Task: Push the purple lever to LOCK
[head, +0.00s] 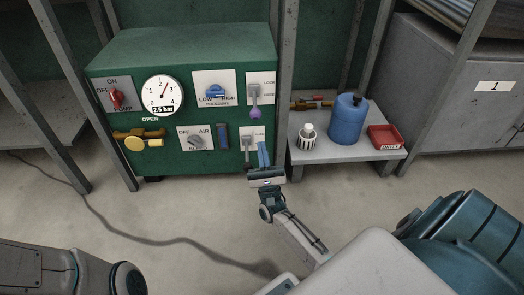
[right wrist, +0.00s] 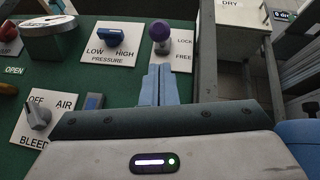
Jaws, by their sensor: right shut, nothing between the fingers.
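The purple lever (head: 254,112) sits on a white plate at the right edge of the green panel (head: 170,60), with LOCK printed above FREE. In the head view its purple knob hangs low on the plate, below the words. In the right wrist view the purple knob (right wrist: 159,32) shows near the height of LOCK, just beyond my fingertips. My left gripper is out of view.
A second lever plate (head: 247,137) lies just below, partly hidden by my gripper. A blue pressure switch (head: 215,92) is left of the purple lever. A grey post (head: 287,70) stands close at right, then a shelf with a blue jug (head: 347,120) and red tray (head: 385,136).

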